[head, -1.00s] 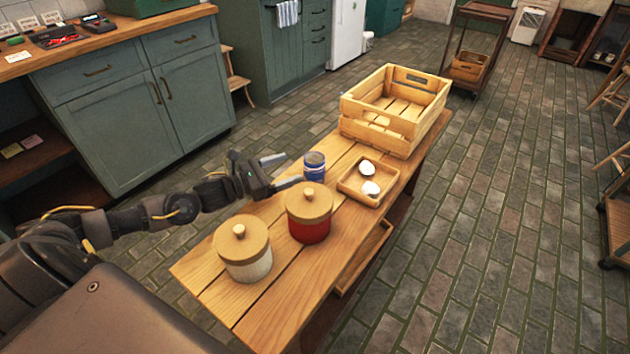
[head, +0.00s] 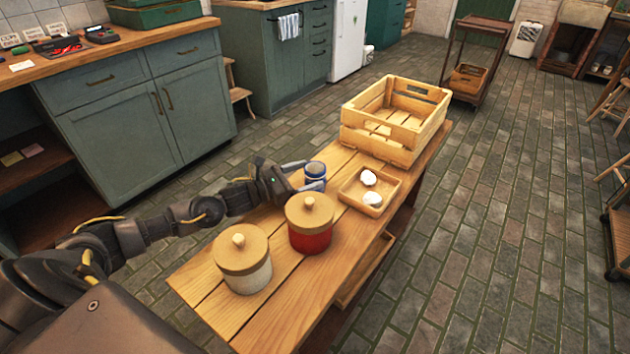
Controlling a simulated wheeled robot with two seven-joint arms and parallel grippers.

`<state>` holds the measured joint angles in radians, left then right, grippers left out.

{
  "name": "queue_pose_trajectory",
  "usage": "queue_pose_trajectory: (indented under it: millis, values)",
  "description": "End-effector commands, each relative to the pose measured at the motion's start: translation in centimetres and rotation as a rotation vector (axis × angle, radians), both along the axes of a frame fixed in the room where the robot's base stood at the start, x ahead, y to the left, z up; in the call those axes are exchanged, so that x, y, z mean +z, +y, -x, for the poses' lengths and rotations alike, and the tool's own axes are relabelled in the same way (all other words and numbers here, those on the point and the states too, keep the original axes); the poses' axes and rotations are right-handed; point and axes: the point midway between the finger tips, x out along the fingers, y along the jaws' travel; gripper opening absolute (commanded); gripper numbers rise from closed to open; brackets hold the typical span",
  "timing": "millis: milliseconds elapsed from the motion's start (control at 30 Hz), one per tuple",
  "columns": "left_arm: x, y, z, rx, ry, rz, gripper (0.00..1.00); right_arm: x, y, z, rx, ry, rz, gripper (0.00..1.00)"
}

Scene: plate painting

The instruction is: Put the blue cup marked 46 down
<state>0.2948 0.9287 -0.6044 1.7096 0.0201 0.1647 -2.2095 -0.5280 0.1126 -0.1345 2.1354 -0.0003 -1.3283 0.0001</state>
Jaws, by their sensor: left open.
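The blue cup (head: 316,170) stands upright on the wooden bench (head: 215,283), behind the red lidded jar. Its mark cannot be read. My left gripper (head: 309,175) reaches in from the left. Its fingers are open, one on the far side of the cup and one on the near side. Whether they touch the cup cannot be told. The near finger hides part of the lower cup. My right gripper is not in view.
A red jar (head: 311,240) and a white jar (head: 247,277), both with wooden lids, stand in front of the cup. A small tray (head: 350,198) with white egg-like objects is to its right. A slatted crate (head: 380,147) stands at the bench's far end.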

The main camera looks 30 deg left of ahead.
Motion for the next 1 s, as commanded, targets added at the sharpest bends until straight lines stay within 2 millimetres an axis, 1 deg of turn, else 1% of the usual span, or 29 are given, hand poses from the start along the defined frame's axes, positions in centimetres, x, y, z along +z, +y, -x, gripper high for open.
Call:
queue_pose_trajectory:
  millis: [167, 300, 400, 600, 667, 1000]
  values:
    - [0.6, -1.4, -2.3, 0.000, -0.003, 0.003, 0.80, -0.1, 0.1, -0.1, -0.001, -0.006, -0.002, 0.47]
    - [0.5, -2.3, -3.7, 0.000, -0.002, 0.002, 0.80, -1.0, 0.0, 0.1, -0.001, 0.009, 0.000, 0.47]
    - [0.4, -2.6, -4.1, 0.000, -0.001, 0.001, 0.80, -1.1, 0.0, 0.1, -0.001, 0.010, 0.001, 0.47]
    - [0.4, -2.6, -4.1, -0.001, 0.000, 0.000, 0.80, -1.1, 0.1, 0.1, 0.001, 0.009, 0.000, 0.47]
    - [0.4, -2.6, -4.1, -0.001, 0.000, 0.000, 0.73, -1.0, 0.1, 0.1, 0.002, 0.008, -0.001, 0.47]
    - [0.4, -2.6, -4.0, 0.000, 0.000, 0.000, 0.29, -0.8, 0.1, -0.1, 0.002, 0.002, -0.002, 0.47]
